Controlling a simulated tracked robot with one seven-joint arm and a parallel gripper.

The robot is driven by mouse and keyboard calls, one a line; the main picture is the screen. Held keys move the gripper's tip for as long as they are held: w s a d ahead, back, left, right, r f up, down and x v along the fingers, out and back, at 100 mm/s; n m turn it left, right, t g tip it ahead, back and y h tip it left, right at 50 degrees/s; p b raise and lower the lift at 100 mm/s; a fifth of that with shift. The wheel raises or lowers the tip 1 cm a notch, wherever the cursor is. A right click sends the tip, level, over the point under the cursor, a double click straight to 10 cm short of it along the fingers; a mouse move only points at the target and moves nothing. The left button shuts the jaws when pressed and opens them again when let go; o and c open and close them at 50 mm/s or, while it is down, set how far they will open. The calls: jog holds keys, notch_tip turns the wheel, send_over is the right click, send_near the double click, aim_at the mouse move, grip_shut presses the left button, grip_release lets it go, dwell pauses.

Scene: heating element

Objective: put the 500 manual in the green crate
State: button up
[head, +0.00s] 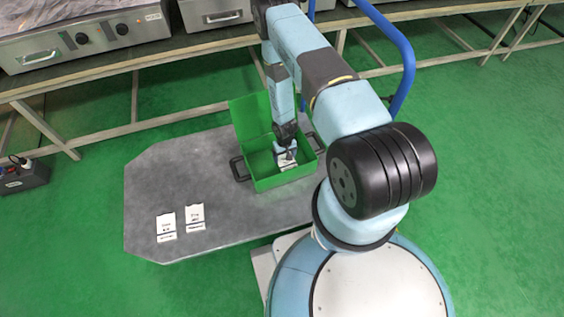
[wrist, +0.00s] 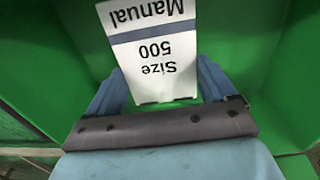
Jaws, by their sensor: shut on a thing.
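The 500 manual (wrist: 150,55) is a white sheet with a grey band, and its print reads "Size 500 Manual" upside down in the wrist view. My gripper (wrist: 165,95) is shut on the manual, with one blue finger at each side of it. In the head view my gripper (head: 286,158) points down inside the open green crate (head: 285,183), and the manual shows there as a small white patch. Green walls surround the manual in the wrist view. I cannot tell whether the manual touches the crate floor.
Two other white manuals (head: 166,226) (head: 195,217) lie on the grey table (head: 150,190), left of the crate. The crate's raised lid (head: 250,116) stands at its back left. A bench with metal appliances (head: 80,40) runs behind. The table's front left is mostly clear.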

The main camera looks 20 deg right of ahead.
aim_at(284, 158)
jog(key=shift+f, duration=2.2)
jog(key=o, duration=0.9)
